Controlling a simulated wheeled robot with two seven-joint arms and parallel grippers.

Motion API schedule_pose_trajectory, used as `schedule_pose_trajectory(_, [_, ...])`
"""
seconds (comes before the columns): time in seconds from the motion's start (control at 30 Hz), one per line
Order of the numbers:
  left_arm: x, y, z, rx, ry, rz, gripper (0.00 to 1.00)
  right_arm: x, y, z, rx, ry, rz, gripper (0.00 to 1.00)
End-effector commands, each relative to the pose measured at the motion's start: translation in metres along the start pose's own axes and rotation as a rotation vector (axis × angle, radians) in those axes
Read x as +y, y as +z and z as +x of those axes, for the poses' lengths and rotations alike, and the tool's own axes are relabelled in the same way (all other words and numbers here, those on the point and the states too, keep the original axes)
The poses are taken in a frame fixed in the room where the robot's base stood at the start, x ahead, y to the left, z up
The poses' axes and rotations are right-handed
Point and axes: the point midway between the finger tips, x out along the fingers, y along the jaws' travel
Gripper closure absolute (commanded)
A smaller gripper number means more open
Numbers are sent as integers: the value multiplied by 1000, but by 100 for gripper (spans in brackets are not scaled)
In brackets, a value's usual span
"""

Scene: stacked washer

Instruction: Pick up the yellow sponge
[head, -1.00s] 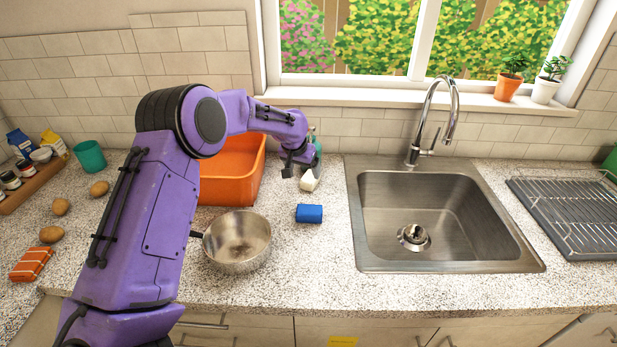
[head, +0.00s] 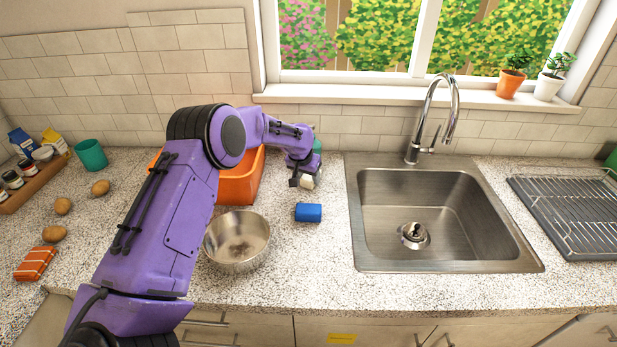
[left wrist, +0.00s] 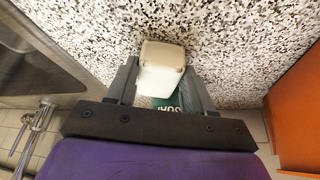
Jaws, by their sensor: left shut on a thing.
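My left gripper (head: 303,180) is at the back of the counter, left of the sink. A blue sponge-like block (head: 308,212) lies on the counter in front of the gripper. My right gripper is out of view.
The sink (head: 430,262) is to the right. A yellow label (head: 341,338) is on the cabinet front.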

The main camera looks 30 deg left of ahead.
Motion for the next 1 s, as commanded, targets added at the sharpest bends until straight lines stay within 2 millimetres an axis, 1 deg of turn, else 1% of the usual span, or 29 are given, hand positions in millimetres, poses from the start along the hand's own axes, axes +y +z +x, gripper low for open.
schedule_pose_trajectory(0.03, [0, 4, 2, -8, -1, 1, 81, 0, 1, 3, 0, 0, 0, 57])
schedule_pose_trajectory(0.17, [3, 7, -5, -5, -1, 2, 81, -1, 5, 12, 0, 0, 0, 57])
schedule_pose_trajectory(0.5, [3, -20, -66, -1, 0, 1, 81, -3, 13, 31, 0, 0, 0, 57])
schedule_pose_trajectory(0.67, [17, 12, -76, -4, 0, 4, 81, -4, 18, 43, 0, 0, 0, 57])
schedule_pose_trajectory(0.77, [28, 38, -85, -4, -1, 5, 81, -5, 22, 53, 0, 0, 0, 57])
schedule_pose_trajectory(0.9, [46, 79, -103, -1, -2, 3, 81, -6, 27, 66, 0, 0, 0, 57])
schedule_pose_trajectory(1.0, [57, 105, -115, -1, -3, 3, 81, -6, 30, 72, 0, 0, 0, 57])
